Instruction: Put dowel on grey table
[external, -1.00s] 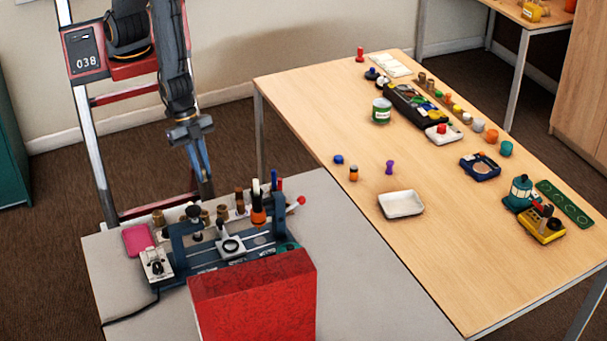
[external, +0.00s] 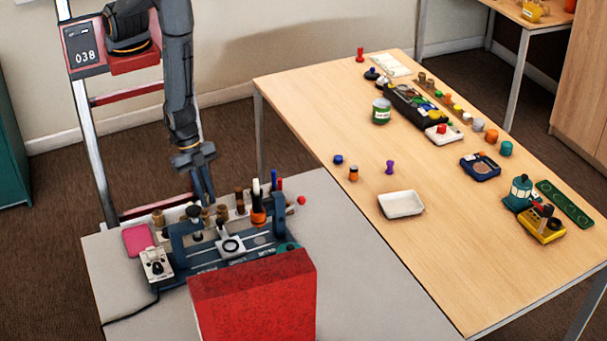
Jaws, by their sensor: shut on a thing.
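My gripper (external: 206,198) points down over the back edge of the grey table (external: 350,270), behind the blue fixture. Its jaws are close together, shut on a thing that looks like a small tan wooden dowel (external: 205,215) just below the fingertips. The dowel's lower part is hidden by the fixture, so I cannot tell whether it touches anything beneath. Similar tan cylinders stand nearby, one (external: 158,217) to the left and one (external: 222,212) just to the right.
The blue fixture (external: 180,245) and a red box (external: 255,295) crowd the grey table. A pink pad (external: 137,239) lies at its left. Bare grey surface shows at the right and front. The wooden table (external: 300,100) holds a white tray (external: 401,204) and several small items.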

